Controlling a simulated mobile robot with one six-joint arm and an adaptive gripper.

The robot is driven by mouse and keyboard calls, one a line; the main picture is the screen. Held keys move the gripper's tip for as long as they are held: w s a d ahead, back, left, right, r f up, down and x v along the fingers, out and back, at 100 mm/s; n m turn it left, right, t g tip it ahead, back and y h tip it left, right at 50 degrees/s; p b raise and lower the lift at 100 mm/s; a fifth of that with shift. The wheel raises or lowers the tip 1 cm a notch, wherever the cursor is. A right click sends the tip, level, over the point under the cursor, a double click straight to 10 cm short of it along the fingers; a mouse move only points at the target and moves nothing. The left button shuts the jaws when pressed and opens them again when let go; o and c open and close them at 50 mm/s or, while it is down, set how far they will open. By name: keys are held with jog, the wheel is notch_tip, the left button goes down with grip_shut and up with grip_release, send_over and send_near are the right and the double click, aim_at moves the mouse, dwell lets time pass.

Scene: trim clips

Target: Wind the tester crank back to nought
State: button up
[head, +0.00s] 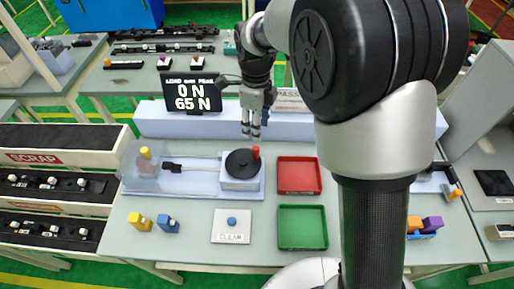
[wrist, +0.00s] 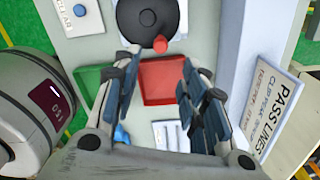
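The tester crank (head: 242,163) is a black disc on a pale block, with a red knob (head: 255,152) at its far right rim. The crank (wrist: 148,18) and knob (wrist: 160,44) also show at the top of the wrist view. My gripper (head: 251,130) points down behind the crank, apart from the knob. In the wrist view its fingers (wrist: 158,88) are spread with nothing between them. The tester display (head: 193,93) reads 0 N above 65 N. A clear guard (head: 143,170) with a yellow piece in it stands at the tester's left end.
A red tray (head: 299,175) and a green tray (head: 302,227) lie right of the crank, both empty. A pale raised ledge (head: 170,123) runs behind.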

aim_at(257, 148)
notch_tip(257, 148, down, 12)
jog(key=shift+r+b, duration=0.15)
jog(key=shift+b, duration=0.9)
grip_shut()
